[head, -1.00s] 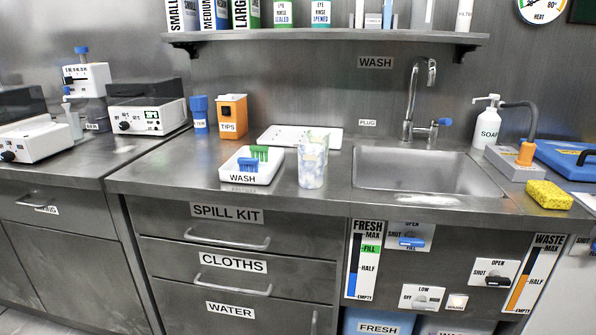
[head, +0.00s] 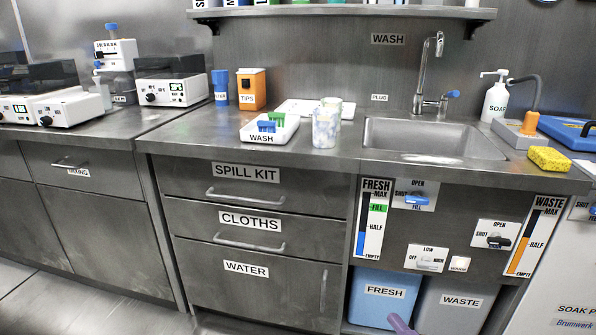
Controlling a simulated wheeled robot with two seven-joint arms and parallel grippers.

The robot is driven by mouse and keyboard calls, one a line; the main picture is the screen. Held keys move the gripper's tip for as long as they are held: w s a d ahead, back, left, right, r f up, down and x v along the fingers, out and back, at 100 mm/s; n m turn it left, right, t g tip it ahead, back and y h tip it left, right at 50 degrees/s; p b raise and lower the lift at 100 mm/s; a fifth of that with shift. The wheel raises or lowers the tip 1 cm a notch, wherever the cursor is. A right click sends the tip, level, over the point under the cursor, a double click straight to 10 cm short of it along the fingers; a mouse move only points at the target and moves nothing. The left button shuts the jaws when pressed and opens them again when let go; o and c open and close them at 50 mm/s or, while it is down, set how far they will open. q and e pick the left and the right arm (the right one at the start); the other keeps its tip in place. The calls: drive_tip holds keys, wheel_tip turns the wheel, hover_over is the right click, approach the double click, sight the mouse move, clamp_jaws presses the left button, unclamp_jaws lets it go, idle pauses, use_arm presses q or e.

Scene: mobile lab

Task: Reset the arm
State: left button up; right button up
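Neither of my grippers can be made out in the head view. No arm of mine is clearly visible either. A small mauve piece (head: 400,324) pokes up at the bottom edge in front of the bins, and I cannot tell what it belongs to.
The steel counter holds a white WASH tray (head: 262,139) with blue and green racks, two patterned cups (head: 325,130), an orange TIPS box (head: 252,88), a sink (head: 435,138), a soap bottle (head: 495,98) and a yellow sponge (head: 549,160). FRESH (head: 380,300) and WASTE (head: 455,302) bins stand below.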

drive_tip(key=s+a+f+n+g+y+b, duration=0.1)
drive_tip(key=s+a+f+n+g+b, duration=0.4)
drive_tip(key=n, duration=0.6)
drive_tip(key=s+a+f+n+g+b, duration=0.15)
drive_tip(key=s+a+f+n, duration=0.25)
drive_tip(key=s+n, duration=0.55)
use_arm(q)
drive_tip(key=s+a+r+y+p, duration=0.1)
drive_tip(key=r+p, duration=0.4)
drive_tip(key=p, duration=1)
drive_tip(key=s+a+r+y+p, duration=0.1)
drive_tip(key=a+r+p, duration=0.3)
drive_tip(key=p, duration=1.2)
drive_tip(key=shift+s+a+r+y, duration=0.35)
drive_tip(key=shift+s+r, duration=0.25)
drive_tip(key=shift+r, duration=0.25)
use_arm(e)
drive_tip(key=d+r+n+g+h, duration=0.1)
drive_tip(key=d+r+h, duration=0.3)
drive_tip(key=d+r, duration=0.5)
drive_tip(key=shift+d+r, duration=0.15)
drive_tip(key=shift+r, duration=0.35)
